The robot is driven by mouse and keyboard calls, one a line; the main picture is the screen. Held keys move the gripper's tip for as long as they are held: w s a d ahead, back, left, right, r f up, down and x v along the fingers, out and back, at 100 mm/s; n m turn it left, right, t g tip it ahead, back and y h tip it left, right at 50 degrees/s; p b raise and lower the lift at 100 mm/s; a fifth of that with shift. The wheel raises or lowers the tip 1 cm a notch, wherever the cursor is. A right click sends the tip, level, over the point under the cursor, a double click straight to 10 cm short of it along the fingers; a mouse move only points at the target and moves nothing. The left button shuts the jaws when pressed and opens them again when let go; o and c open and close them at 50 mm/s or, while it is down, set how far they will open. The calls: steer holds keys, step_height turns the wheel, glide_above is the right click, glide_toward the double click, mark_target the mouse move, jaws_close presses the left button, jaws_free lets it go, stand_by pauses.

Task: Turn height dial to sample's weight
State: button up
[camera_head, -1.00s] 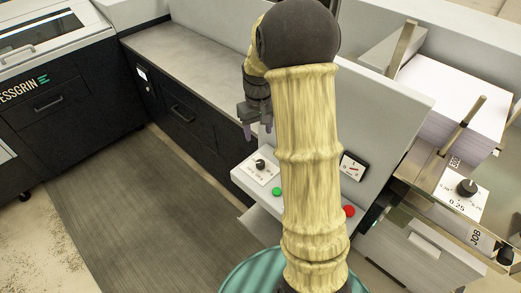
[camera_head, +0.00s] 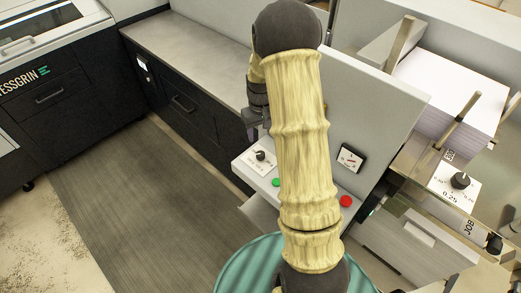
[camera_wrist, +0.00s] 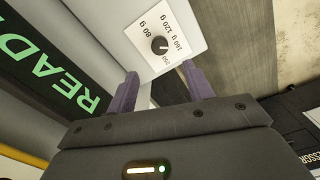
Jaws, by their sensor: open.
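A small black dial (camera_head: 260,155) sits on a white label plate (camera_head: 253,163) on the sloped panel beside my arm. In the wrist view the dial (camera_wrist: 159,45) is ringed by weight marks including 80 g, 120 g and 160 g on its plate (camera_wrist: 183,22). I cannot tell which mark its pointer is on. My gripper (camera_wrist: 160,69) is open and empty, its two purple fingers apart and the dial showing beyond the gap between their tips. In the head view my gripper (camera_head: 256,128) is above the dial, partly hidden by my arm. I cannot make out a sample.
A green button (camera_head: 277,182), a red button (camera_head: 345,201) and a small gauge (camera_head: 350,158) are near my arm. Another dial (camera_head: 460,180), marked 0.25, stands at right below a paper stack (camera_head: 450,90). A green-lettered screen (camera_wrist: 50,75) is at left in the wrist view.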

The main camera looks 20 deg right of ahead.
mark_target(261, 154)
step_height(261, 154, down, 11)
steer(key=p, duration=0.3)
steer(key=c, duration=1)
